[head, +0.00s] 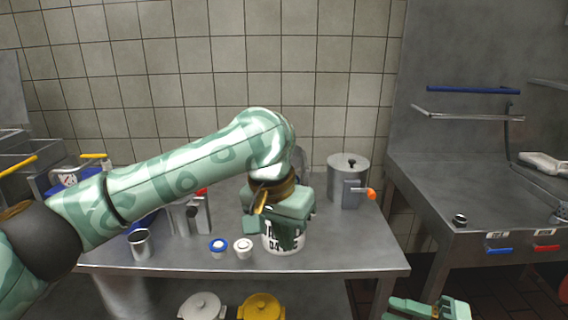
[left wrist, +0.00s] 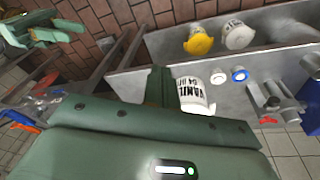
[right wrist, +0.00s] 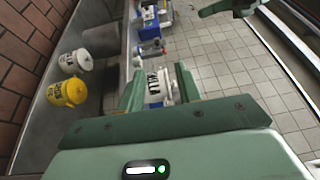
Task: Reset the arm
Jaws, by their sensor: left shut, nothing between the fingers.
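My left arm reaches in from the left in the head view, and my left gripper (head: 281,208) hangs over the middle of the steel table. In the left wrist view its fingers (left wrist: 160,86) are together with nothing between them. A white tub with black lettering (head: 283,241) stands just below and behind this gripper, partly hidden by it. The tub also shows beside the fingers in the left wrist view (left wrist: 196,94). My right gripper (head: 431,308) is low at the bottom right of the head view.
The steel table (head: 345,258) also holds a lidded pot (head: 348,178), a metal cup (head: 140,243), a blue-rimmed small cup (head: 218,247) and a white small cup (head: 244,247). White (head: 203,306) and yellow (head: 261,306) lidded tubs sit below. A steel counter (head: 425,200) stands right.

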